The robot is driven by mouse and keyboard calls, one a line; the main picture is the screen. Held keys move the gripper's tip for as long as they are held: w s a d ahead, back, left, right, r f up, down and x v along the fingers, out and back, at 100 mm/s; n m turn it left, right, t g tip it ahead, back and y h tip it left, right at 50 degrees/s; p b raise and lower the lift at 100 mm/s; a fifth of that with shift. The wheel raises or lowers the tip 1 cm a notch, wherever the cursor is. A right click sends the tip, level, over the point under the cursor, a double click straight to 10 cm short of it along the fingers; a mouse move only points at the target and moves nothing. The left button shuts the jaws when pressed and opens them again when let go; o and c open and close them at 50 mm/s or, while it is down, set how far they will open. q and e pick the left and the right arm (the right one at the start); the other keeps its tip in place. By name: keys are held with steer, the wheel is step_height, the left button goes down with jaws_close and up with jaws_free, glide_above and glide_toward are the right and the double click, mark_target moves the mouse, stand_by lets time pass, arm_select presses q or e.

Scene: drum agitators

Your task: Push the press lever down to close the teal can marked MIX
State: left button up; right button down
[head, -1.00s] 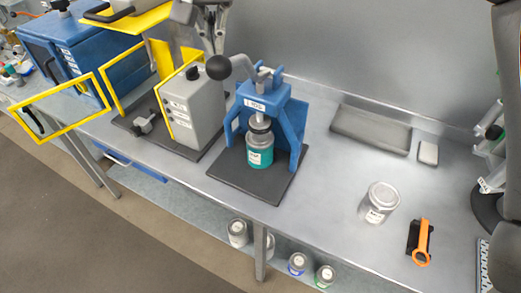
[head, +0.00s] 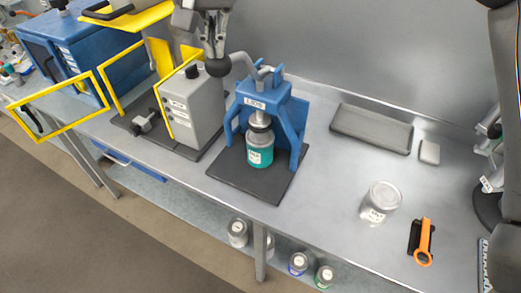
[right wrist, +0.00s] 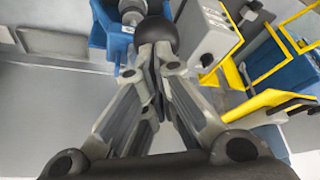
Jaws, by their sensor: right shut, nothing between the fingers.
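The blue press (head: 262,105) stands on a dark base plate (head: 225,178). Its grey lever (head: 243,64) reaches up and left to a dark round knob (head: 217,66). The teal can (head: 260,153), with a white label, stands upright under the press head. My right gripper (head: 215,45) is shut and empty, right at the top of the knob. In the right wrist view the closed fingertips (right wrist: 157,62) overlap the knob (right wrist: 157,32); I cannot tell whether they touch. My left gripper is not in view.
A grey machine with yellow guards (head: 190,103) stands left of the press. The bench between press and grey can is clear.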

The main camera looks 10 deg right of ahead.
mark_target(212, 69)
steer(key=shift+s+a+f+b, duration=0.15)
steer(key=shift+f+b, duration=0.15)
steer(key=shift+f, duration=0.4)
steer(key=shift+s+a+f+b, duration=0.15)
steer(key=shift+s+f+b, duration=0.15)
steer(key=shift+f+b, duration=0.45)
steer(key=shift+f, duration=0.25)
steer(key=shift+s+a+f+b, duration=0.1)
steer(key=shift+s+f+b, duration=0.05)
steer(key=shift+f+b, duration=0.25)
steer(key=shift+s+a+f+b, duration=0.15)
steer(key=shift+f+b, duration=0.1)
steer(key=shift+f, duration=0.25)
steer(key=shift+s+a+f+b, duration=0.1)
steer(key=shift+s+f+b, duration=0.05)
steer(key=shift+f+b, duration=0.3)
steer(key=shift+s+a+f+b, duration=0.1)
steer(key=shift+f+b, duration=0.2)
steer(key=shift+f, duration=0.3)
